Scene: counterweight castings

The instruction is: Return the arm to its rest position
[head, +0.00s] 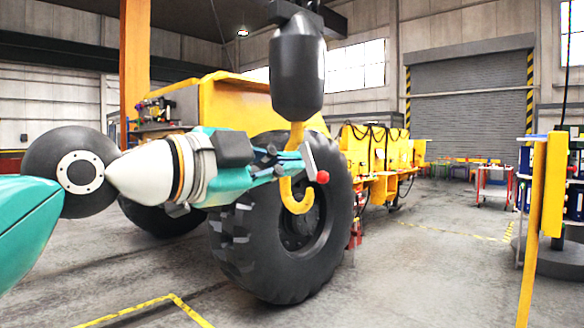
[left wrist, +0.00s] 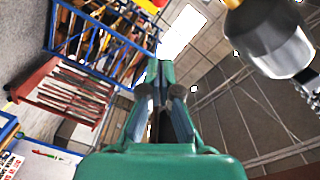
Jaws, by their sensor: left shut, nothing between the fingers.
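My left arm comes in from the left in the head view, and its teal left gripper (head: 300,163) points right. The fingers are closed together with nothing between them. In the left wrist view the left gripper (left wrist: 160,78) also shows shut, its tips meeting at the middle. In the head view the gripper overlaps a yellow hook (head: 297,204) that hangs under a black hook block (head: 297,72). I cannot tell whether they touch. A small red ball (head: 322,177) on a grey bar shows beside the fingertips. My right gripper is not in view.
A yellow vehicle (head: 240,100) with a large black tyre (head: 275,265) stands behind the gripper. A yellow post (head: 553,185) is at the right. A red cart (head: 493,185) stands further back. The floor right of the tyre is open. The left wrist view shows a red rack (left wrist: 65,92).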

